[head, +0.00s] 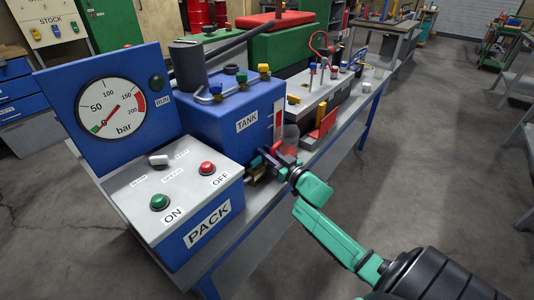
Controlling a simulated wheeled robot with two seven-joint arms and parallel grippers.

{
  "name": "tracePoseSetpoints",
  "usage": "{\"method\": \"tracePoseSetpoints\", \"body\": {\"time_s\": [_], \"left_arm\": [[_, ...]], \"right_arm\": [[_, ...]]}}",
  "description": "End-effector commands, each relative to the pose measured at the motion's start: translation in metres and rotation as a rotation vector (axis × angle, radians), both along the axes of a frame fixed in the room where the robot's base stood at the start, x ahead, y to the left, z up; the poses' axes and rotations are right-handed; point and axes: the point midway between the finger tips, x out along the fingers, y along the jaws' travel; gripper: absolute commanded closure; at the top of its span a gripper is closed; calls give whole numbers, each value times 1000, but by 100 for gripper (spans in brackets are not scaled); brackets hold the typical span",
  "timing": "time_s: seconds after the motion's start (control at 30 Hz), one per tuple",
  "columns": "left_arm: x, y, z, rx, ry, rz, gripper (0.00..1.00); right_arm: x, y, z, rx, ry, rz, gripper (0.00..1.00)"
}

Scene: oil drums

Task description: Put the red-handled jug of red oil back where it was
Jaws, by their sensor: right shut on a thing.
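My right gripper (279,162) is at the front right corner of the blue tank, near the bench edge. It is shut on the red-handled jug (291,132), a small see-through vessel with red at its lower part. The jug looks about upright, close beside the tank's right side. The gripper covers part of the jug, and I cannot tell whether its base touches the bench. My left gripper is not in view.
The blue tank (205,128) has a filler neck and several coloured taps on top. The PACK box (178,190) with a gauge panel (113,103) stands left of it. A grey unit (320,90) with a red plate stands behind on the bench (345,128). The floor at right is clear.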

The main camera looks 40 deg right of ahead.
Motion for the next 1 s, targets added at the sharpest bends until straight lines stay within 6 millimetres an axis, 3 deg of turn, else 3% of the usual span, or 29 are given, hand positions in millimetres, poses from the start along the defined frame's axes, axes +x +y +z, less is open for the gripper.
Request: {"method": "tracePoseSetpoints", "body": {"time_s": [0.1,0.13,0.57,1.0], "left_arm": [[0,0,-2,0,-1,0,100],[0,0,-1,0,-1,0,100],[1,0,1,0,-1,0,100],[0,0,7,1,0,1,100]], "right_arm": [[0,0,-2,-1,-1,0,100],[0,0,-2,0,0,0,68],[-5,0,0,2,2,0,67],[-84,-7,-1,4,4,-1,67]]}}
